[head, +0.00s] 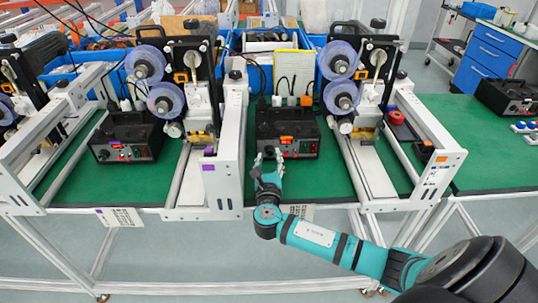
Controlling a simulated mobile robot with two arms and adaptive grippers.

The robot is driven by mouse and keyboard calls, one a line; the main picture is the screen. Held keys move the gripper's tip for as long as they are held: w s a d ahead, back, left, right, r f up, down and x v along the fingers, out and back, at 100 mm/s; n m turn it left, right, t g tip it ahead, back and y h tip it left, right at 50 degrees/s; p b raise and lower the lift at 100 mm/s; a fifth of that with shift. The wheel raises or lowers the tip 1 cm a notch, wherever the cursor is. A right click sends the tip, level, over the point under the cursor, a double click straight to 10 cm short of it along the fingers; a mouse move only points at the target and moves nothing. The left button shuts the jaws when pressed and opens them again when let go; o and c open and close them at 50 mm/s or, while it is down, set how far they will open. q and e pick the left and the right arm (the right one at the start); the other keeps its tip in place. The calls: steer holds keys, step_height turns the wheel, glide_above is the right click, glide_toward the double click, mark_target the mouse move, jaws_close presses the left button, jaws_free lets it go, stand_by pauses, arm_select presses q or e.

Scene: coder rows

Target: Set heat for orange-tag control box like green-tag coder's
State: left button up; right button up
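A black control box (289,122) with a small orange patch (287,140) on its front stands on the green table in the middle. Its front has small knobs and a reddish switch at the right. My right gripper (268,157) is just in front of this box, at its left part, with its fingers apart and nothing visible between them. I cannot tell whether it touches the box. Another black control box (126,136) with a red lit display stands at the left. I cannot make out a green tag on any coder or box. My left gripper is out of view.
Coder machines with blue reels (341,96) and white frames stand beside the boxes. The right frame carries an orange tag (441,159), the middle one a purple tag (208,168). A further black box (508,97) is at far right. Blue drawers (491,52) stand behind.

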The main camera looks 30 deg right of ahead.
steer(key=shift+x, duration=1.05)
jaws_close()
